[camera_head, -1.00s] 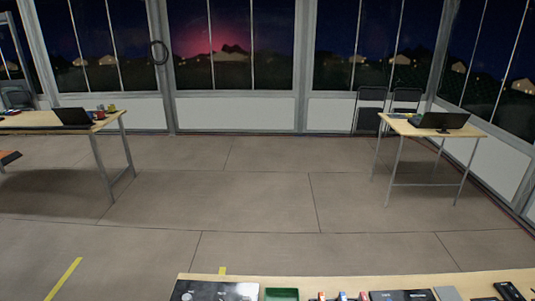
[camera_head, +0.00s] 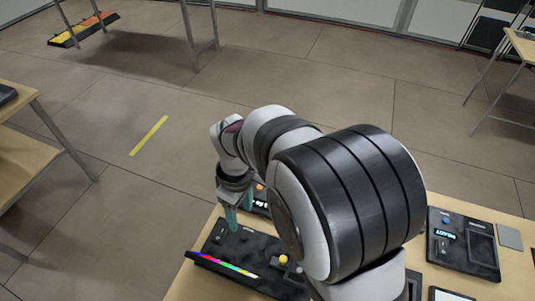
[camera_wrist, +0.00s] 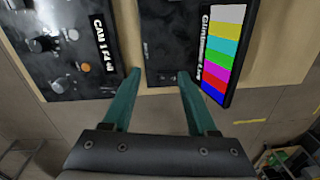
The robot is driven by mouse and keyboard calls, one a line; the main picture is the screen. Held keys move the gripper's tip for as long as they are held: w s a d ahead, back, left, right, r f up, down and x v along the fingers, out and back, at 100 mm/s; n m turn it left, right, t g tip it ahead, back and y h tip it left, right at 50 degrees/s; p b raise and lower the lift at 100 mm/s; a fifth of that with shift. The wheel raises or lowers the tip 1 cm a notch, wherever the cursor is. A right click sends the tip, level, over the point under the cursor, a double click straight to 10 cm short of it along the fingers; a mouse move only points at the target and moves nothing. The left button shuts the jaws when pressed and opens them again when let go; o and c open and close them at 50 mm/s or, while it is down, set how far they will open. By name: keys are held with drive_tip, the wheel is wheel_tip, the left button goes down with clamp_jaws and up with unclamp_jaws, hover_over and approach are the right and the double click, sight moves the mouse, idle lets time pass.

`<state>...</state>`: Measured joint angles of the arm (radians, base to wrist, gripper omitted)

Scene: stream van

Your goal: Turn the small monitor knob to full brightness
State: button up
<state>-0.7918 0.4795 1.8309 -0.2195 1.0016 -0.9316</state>
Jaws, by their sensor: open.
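The small monitor's colour-bar screen (camera_head: 222,264) faces the near left edge of the table in the head view. In the wrist view the screen (camera_wrist: 224,55), lettered along its side, lies just right of a dark box (camera_wrist: 166,35) that seems to be its body. My gripper (camera_head: 238,212) is open above that dark body, its two teal fingers pointing down. In the wrist view its fingertips (camera_wrist: 159,74) stand apart, one on each side of the lower part of the dark body. I see no clear knob between them; a small dark bump (camera_head: 243,236) shows near the fingers.
A control panel (camera_wrist: 62,50) with knobs, lettered on its side, lies left of the gripper in the wrist view. A yellow knob (camera_head: 283,259) stands near the monitor. Another dark device (camera_head: 462,243) lies at the table's right. Floor (camera_head: 110,220) lies beyond the table edge.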

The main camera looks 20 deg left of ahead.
sight(243, 235)
drive_tip(key=f, duration=1)
drive_tip(key=shift+s, duration=0.25)
clamp_jaws()
